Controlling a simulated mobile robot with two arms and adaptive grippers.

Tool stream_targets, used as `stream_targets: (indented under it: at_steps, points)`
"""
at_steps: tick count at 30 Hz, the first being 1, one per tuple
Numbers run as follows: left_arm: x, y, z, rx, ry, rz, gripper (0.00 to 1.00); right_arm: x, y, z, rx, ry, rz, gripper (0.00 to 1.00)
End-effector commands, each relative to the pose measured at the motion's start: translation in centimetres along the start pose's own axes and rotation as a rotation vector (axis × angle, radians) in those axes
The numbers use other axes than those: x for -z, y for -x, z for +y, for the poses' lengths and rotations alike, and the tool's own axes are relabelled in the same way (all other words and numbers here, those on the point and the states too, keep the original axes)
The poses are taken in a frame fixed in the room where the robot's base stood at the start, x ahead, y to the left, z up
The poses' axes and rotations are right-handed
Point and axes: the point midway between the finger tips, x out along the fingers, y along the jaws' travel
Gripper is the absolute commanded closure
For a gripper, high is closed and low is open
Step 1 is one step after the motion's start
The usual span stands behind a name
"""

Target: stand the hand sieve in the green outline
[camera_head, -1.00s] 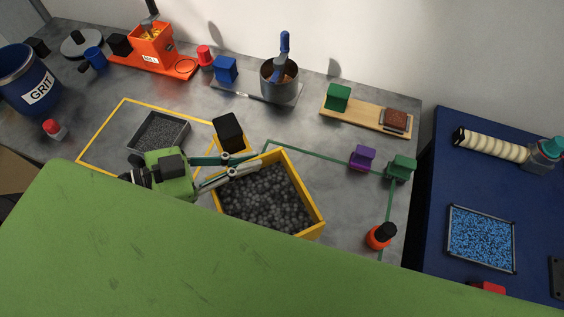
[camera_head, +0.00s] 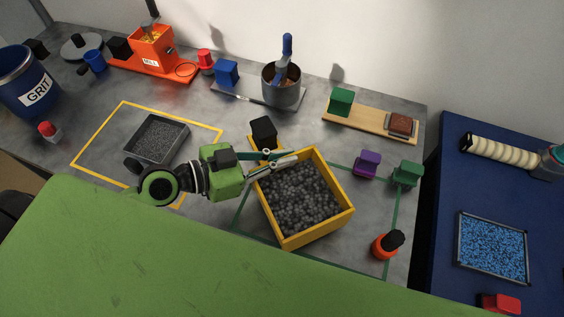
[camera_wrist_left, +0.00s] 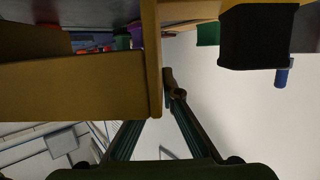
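The hand sieve appears to be the yellow box (camera_head: 332,222) filled with dark grey balls, with a black grip block (camera_head: 263,133) at its back left. My left gripper (camera_head: 272,163) is at the box's upper left corner, fingers closed about its wall. In the left wrist view the yellow wall (camera_wrist_left: 75,88) fills the left, and the black block (camera_wrist_left: 260,38) is at upper right. The green outline (camera_head: 397,225) is on the grey table; the box covers part of it, with its upper left corner around the outline's edge. I cannot tell whether the box touches the table. My right gripper is not in view.
A purple block (camera_head: 367,163), a green block (camera_head: 407,173) and an orange-black object (camera_head: 387,244) stand along the green outline's right side. A grey mesh tray (camera_head: 157,138) lies inside the yellow outline (camera_head: 92,139). A metal cup (camera_head: 282,93) stands at the back.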

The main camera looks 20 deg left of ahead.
Motion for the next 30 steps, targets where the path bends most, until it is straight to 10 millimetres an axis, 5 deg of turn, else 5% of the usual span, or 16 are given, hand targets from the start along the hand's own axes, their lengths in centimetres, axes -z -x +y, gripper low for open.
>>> stream_targets:
  at_steps: [6, 18, 21, 30]
  points:
    - [-2.5, -0.6, 0.0, 0.002, 0.004, -0.001, 1.00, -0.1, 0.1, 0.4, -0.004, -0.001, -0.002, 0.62]
    - [-3.0, -0.8, 0.0, 0.001, 0.001, -0.001, 1.00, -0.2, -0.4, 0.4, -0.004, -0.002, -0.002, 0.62]
    - [-2.9, -0.7, 0.0, 0.001, 0.001, -0.002, 0.78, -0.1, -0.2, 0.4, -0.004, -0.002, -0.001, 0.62]
    - [-2.9, -0.7, 0.0, 0.001, 0.001, -0.002, 0.78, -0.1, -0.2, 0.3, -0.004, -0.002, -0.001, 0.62]
